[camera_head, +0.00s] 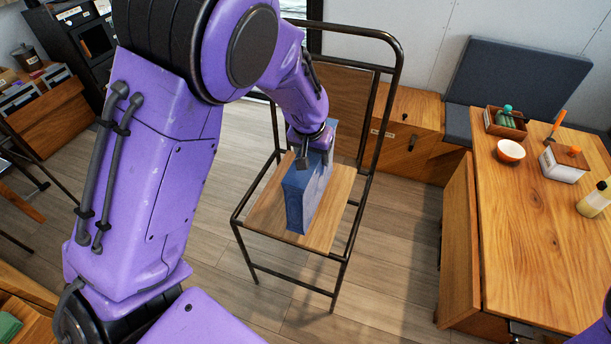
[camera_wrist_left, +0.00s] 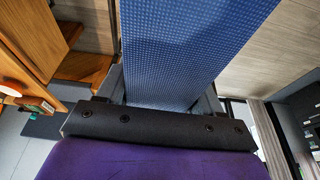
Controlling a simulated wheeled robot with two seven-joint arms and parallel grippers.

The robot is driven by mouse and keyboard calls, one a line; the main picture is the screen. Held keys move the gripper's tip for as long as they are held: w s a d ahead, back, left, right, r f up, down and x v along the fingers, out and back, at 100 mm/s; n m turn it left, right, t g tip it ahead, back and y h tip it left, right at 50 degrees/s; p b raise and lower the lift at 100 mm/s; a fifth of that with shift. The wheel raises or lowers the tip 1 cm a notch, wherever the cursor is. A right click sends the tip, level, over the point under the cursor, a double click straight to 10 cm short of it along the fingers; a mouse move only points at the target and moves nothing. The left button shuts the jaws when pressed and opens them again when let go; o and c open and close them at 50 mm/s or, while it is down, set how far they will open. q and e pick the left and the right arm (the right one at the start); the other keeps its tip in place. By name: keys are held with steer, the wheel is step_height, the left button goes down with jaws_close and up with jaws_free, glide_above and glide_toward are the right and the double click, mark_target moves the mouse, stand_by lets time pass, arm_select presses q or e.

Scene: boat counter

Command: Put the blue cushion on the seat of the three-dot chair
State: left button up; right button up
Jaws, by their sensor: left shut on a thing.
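The blue cushion (camera_head: 308,195) stands on its narrow edge over the wooden seat of a dark metal-framed chair (camera_head: 265,208) in the head view. I cannot tell whether its lower edge touches the seat. My left gripper (camera_head: 303,158) is shut on the cushion's top edge. In the left wrist view the cushion (camera_wrist_left: 185,45) fills the space between the fingers (camera_wrist_left: 158,100). The chair's wooden backrest (camera_head: 345,95) is partly hidden by my arm, and I see no dots on it. My right gripper is not in view.
A wooden table (camera_head: 530,235) on the right holds a white bowl (camera_head: 511,151), a white box (camera_head: 563,163), a bottle (camera_head: 594,201) and a small crate (camera_head: 505,124). A dark cushioned bench (camera_head: 515,75) is behind. Open floor (camera_head: 400,240) lies between chair and table.

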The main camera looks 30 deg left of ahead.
arm_select(q)
steer(key=w+a+f+p, duration=0.3)
steer(key=w+a+f, duration=0.3)
steer(key=a+f, duration=0.4)
steer(key=shift+x, duration=1.1)
steer(key=shift+s+f, duration=0.1)
steer(key=shift+s, duration=0.1)
steer(key=o, duration=1.2)
steer(key=shift+f, duration=0.1)
steer(key=o, duration=0.4)
steer(key=b+v, duration=0.1)
steer(key=v, duration=1.1)
steer(key=shift+a+r, duration=0.15)
steer(key=shift+r, duration=0.1)
